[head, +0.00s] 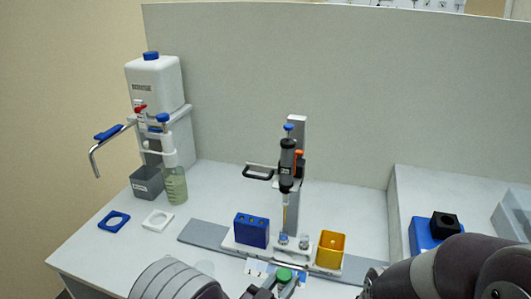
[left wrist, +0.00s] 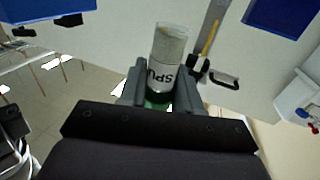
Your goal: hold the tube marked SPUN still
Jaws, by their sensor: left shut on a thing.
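The tube marked SPUN (left wrist: 167,62) is a clear tube with a white label and dark lettering, seen in the left wrist view. Its lettering reads upside down there, and the last letter is partly hidden. Green shows at its lower end between the fingers. In the head view only its green cap (head: 284,274) shows clearly, at the bottom edge. My left gripper (left wrist: 158,90) is shut on the tube, one finger on each side. It also shows in the head view (head: 280,285), partly cut off. My right arm comes in at the lower right, its gripper out of view.
Behind the cap are a blue block rack (head: 252,231), a yellow bin (head: 330,250) and a stand with a black pipette (head: 288,165). A white dispenser bottle (head: 155,85) and grey box (head: 147,182) stand at left.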

